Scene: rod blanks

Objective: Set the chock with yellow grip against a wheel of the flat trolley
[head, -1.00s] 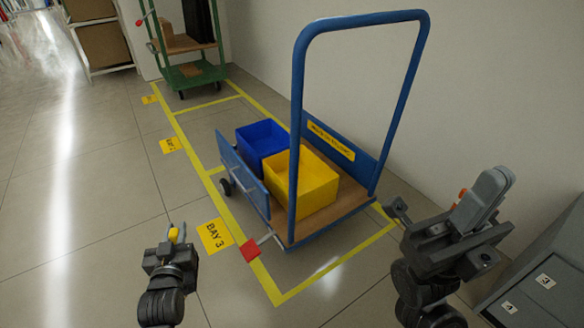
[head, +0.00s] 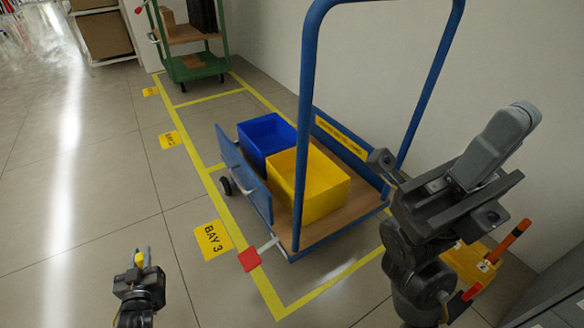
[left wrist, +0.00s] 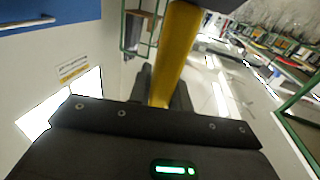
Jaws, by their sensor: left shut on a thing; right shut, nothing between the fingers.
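The flat trolley (head: 335,222) is blue with a wooden deck and a tall blue push handle. It stands inside the yellow-taped bay marked BAY 3. One dark wheel (head: 225,186) shows at its left side; other wheels are hidden. My left gripper (head: 140,258) is shut on the yellow grip (head: 139,260) of the chock, left of and nearer than the trolley. The left wrist view shows the yellow grip (left wrist: 176,55) rising between the fingers; the chock's body cannot be made out. My right gripper (head: 522,116) is shut and empty, right of the trolley handle.
A blue bin (head: 262,135) and a yellow bin (head: 322,190) ride on the trolley. A red pedal (head: 249,259) sticks out at its near left corner. A yellow item with an orange stick (head: 510,243) is at lower right. A green trolley (head: 195,73) stands behind. The left floor is clear.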

